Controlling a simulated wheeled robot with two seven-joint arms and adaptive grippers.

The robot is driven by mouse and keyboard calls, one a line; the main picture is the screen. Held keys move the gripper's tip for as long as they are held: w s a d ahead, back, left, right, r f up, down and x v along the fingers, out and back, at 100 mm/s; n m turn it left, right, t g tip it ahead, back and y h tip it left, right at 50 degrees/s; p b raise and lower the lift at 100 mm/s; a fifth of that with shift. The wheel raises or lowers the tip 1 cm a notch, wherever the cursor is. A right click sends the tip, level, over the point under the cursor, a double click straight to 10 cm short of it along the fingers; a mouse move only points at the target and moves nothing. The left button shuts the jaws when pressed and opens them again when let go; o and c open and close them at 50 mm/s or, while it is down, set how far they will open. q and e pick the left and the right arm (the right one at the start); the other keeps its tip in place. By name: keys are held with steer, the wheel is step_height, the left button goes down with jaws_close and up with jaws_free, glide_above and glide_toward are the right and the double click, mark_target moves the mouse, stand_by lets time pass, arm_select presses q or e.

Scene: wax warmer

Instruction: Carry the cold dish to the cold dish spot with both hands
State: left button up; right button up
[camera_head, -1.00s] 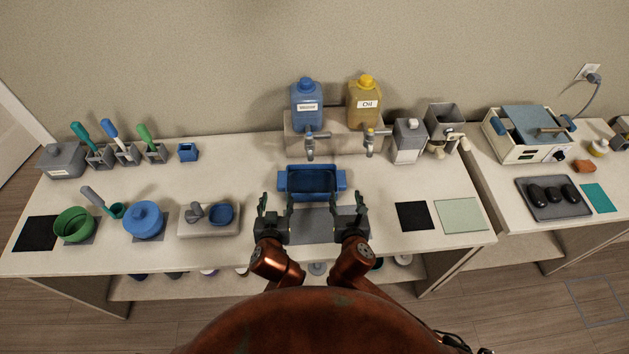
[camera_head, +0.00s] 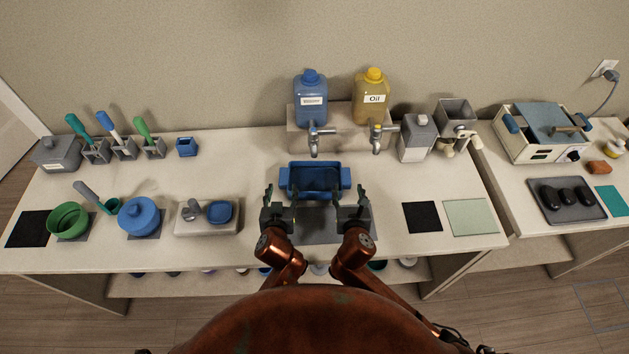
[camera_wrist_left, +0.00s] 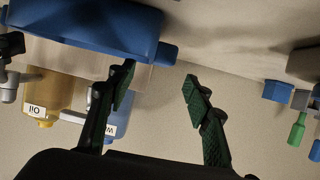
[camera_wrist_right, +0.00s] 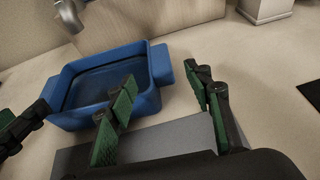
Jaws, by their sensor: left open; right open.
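The blue rectangular dish (camera_head: 316,193), with a handle at each end, sits on the table in front of the dispensers. My left gripper (camera_head: 282,204) and right gripper (camera_head: 349,204) are side by side at its near side, both open and empty. In the left wrist view, the dish (camera_wrist_left: 90,28) shows its end handle (camera_wrist_left: 167,54) just beyond the open fingers. In the right wrist view, the other handle (camera_wrist_right: 161,64) lies beyond the gap between the fingers. A grey mat (camera_head: 318,232) lies under my grippers, partly hidden. I cannot tell which mat is the cold dish spot.
Blue (camera_head: 311,100) and yellow Oil (camera_head: 371,97) jugs with taps stand behind the dish. A grey holder (camera_head: 207,217) with a small blue dish is to the left. A black mat (camera_head: 422,217) and a pale green mat (camera_head: 471,217) lie bare to the right.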

mark_target(283, 179)
arm_select(q)
steer(key=x, duration=0.9)
steer(key=shift+a, duration=0.1)
arm_select(e)
steer(key=x, duration=0.9)
arm_select(q)
steer(key=shift+c, duration=0.5)
arm_select(e)
steer(key=shift+c, duration=0.5)
arm_select(q)
jaws_close()
arm_select(e)
jaws_close()
